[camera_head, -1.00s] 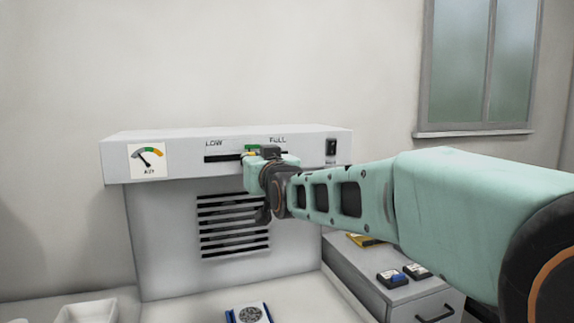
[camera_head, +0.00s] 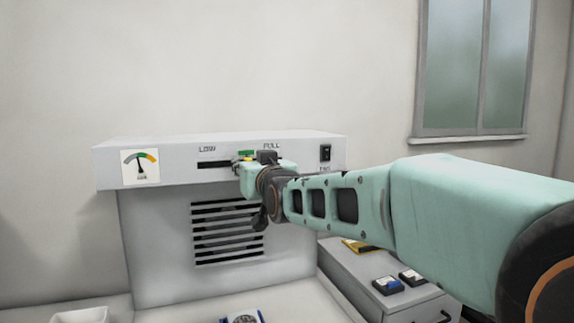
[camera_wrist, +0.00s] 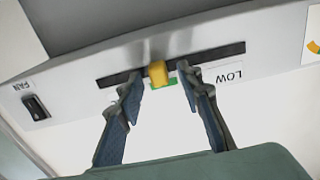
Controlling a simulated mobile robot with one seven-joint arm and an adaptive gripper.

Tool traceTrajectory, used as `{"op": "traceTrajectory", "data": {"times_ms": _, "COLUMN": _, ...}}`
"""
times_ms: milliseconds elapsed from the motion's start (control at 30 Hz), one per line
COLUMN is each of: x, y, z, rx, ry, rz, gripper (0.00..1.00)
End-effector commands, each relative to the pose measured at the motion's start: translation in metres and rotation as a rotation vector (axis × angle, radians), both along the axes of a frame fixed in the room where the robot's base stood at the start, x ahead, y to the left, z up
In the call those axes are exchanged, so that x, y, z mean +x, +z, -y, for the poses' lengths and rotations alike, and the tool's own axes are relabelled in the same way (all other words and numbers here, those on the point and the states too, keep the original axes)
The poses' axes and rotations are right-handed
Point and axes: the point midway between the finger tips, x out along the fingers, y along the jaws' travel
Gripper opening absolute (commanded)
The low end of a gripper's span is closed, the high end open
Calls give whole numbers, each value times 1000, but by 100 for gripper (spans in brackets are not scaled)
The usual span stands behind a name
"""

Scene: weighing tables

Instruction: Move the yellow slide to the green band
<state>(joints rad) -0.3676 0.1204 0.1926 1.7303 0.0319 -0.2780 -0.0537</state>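The yellow slide (camera_wrist: 158,73) sits in the dark slot of the hood front in the wrist view. The green band (camera_wrist: 172,83) lies along the slot edge, with green showing beside and under the slide. My gripper (camera_wrist: 159,80) is open, with one finger on each side of the slide and visible gaps to both. In the head view, my gripper (camera_head: 246,172) is at the slot and hides most of the slide; the green band (camera_head: 246,152) shows above it. The dial (camera_head: 140,167) has its needle pointing nearly straight up at the green part.
The slot's LOW label (camera_head: 207,149) is left and its FULL label (camera_head: 271,146) is right in the head view. A fan switch (camera_head: 325,153) is farther right. A vent grille (camera_head: 228,232) is below. A drawer unit (camera_head: 350,275) stands at lower right.

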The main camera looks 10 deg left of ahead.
Motion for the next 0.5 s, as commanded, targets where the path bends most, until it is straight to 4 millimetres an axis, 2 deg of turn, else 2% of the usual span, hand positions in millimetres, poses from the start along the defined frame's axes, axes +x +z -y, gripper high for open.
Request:
{"op": "traceTrajectory", "data": {"times_ms": 167, "x": 0, "y": 19, "z": 0, "rx": 3, "ry": 0, "rz": 4, "gripper": 33}}
{"op": "traceTrajectory", "data": {"times_ms": 400, "x": -1, "y": 68, "z": -1, "rx": 4, "ry": 1, "rz": 5, "gripper": 33}}
{"op": "traceTrajectory", "data": {"times_ms": 500, "x": -1, "y": 83, "z": -1, "rx": 2, "ry": 2, "rz": 2, "gripper": 33}}
